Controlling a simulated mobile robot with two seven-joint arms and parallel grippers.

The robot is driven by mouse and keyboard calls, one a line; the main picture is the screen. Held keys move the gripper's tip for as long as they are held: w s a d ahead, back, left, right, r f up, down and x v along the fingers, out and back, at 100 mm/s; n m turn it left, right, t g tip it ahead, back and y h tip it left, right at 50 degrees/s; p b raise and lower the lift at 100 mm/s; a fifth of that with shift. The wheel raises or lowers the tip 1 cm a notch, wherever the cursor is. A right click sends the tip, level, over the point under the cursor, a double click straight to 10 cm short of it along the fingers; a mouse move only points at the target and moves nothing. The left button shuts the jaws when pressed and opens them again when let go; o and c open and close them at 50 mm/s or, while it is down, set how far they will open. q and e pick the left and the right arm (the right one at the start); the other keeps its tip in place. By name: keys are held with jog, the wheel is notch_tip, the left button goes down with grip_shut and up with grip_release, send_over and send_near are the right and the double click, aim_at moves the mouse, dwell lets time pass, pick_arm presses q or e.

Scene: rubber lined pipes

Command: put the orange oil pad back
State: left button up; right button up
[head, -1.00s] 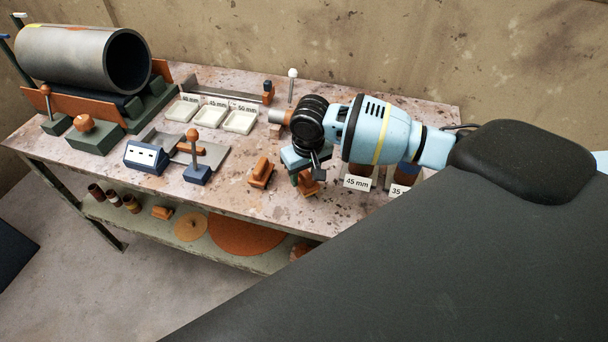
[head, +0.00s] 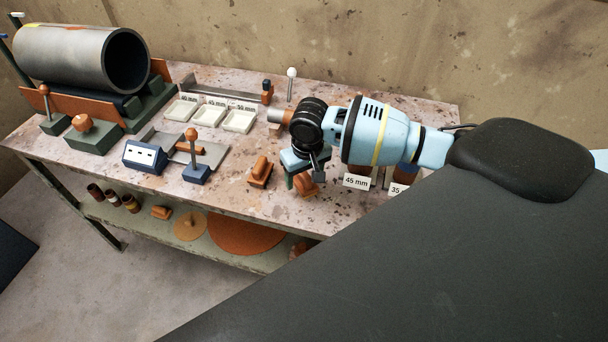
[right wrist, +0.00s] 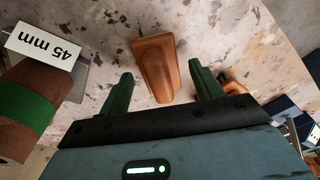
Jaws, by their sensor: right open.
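An orange block (head: 306,187), the likely oil pad, lies on the bench top in the head view, directly below my right gripper (head: 305,180). In the right wrist view, the same block (right wrist: 156,66) lies just beyond and between the spread green fingers of that gripper (right wrist: 162,88). The gripper is open and empty, pointing down. My left gripper is not in view.
A 45 mm label (head: 356,181) stands close right of the gripper. White trays (head: 238,121), a blue box (head: 145,157) and an orange-knobbed post (head: 193,158) stand to the left, with a large pipe (head: 80,58) beyond. Bench between blocks and front edge is clear.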

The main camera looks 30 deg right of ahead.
aim_at(307, 178)
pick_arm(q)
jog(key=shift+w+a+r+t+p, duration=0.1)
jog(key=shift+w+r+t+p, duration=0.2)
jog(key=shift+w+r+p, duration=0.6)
pick_arm(e)
notch_tip(307, 178, up, 12)
jog(key=s, duration=0.1)
jog(key=shift+s, duration=0.25)
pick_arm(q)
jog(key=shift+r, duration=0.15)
pick_arm(e)
jog(key=shift+a+f, duration=0.1)
